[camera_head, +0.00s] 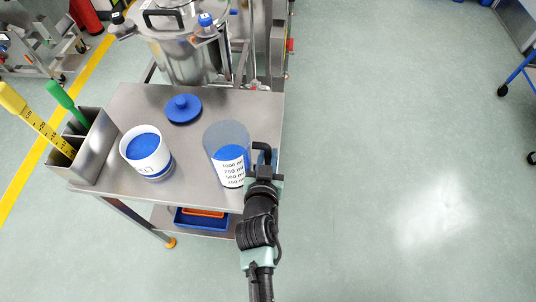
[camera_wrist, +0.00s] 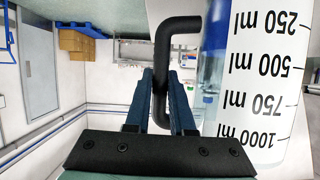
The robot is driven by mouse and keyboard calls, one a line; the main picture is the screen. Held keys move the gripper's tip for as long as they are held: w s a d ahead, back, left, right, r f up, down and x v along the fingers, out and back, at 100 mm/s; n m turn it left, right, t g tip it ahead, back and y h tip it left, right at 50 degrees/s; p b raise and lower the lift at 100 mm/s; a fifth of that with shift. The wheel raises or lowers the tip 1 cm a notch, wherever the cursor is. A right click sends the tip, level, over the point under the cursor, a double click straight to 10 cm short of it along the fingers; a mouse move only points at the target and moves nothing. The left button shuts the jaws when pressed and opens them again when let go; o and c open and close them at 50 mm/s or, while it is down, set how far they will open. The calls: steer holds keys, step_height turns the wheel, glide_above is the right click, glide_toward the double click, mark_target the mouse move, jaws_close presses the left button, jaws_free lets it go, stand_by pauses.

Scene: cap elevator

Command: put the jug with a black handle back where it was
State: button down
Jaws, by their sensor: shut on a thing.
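The clear jug (camera_head: 226,135) with a white volume scale is upright at the right side of the steel table (camera_head: 195,190); blue shows inside it. Its scale appears upside down in the wrist view (camera_wrist: 265,85). Its black handle (camera_wrist: 177,28) is on the side toward my gripper. My gripper (camera_head: 264,160) is at the jug's right side, shut on this handle, with a finger on either side of it in the wrist view (camera_wrist: 162,92). I cannot tell whether the jug's base touches the table.
A white tub (camera_head: 149,165) with blue contents and a blue lid (camera_head: 183,108) are left of the jug. A steel holder (camera_head: 92,150) with yellow and green tools stands at the left edge. A steel vessel (camera_head: 190,60) is behind. Open floor lies right.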

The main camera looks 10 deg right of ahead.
steer(key=shift+r, duration=0.1)
steer(key=shift+f, duration=0.2)
steer(key=c, duration=0.8)
jaws_free()
steer(key=shift+o, duration=0.2)
